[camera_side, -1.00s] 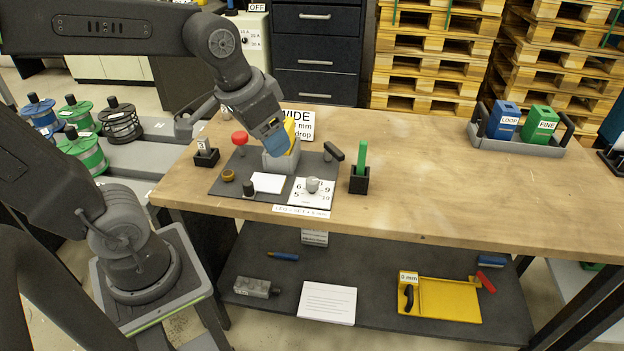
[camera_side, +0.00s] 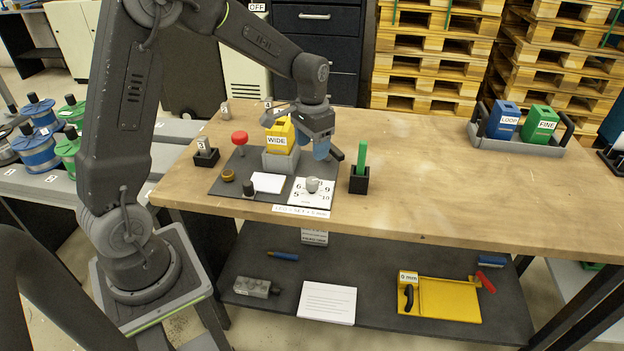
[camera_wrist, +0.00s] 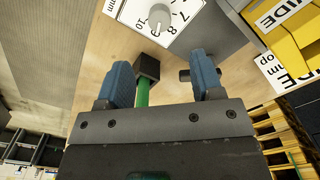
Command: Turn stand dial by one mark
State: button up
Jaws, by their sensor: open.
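The stand dial is a white numbered plate (camera_side: 299,194) with a round grey knob (camera_side: 312,185), at the front right of the dark stand base (camera_side: 228,186). In the wrist view the knob (camera_wrist: 158,17) is at the top, with a pointer-like ridge and numbers around it. My gripper (camera_side: 322,152) is above the stand, behind and above the dial, apart from it. In the wrist view its two blue fingers (camera_wrist: 163,80) are spread with nothing between them gripped; a green stick (camera_wrist: 142,92) shows beyond them.
A yellow block labelled WIDE (camera_side: 279,138) sits in a grey holder left of my gripper. A green stick in a black holder (camera_side: 359,180) stands right of the dial. A red knob (camera_side: 240,138) is at the left.

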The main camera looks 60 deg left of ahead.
aim_at(312, 180)
notch_tip(312, 180, down, 11)
jog(key=shift+r, duration=0.15)
jog(key=shift+c, duration=0.2)
jog(key=c, duration=0.9)
jog(key=shift+n, duration=0.4)
jog(key=n, duration=0.3)
jog(key=shift+n, duration=2.5)
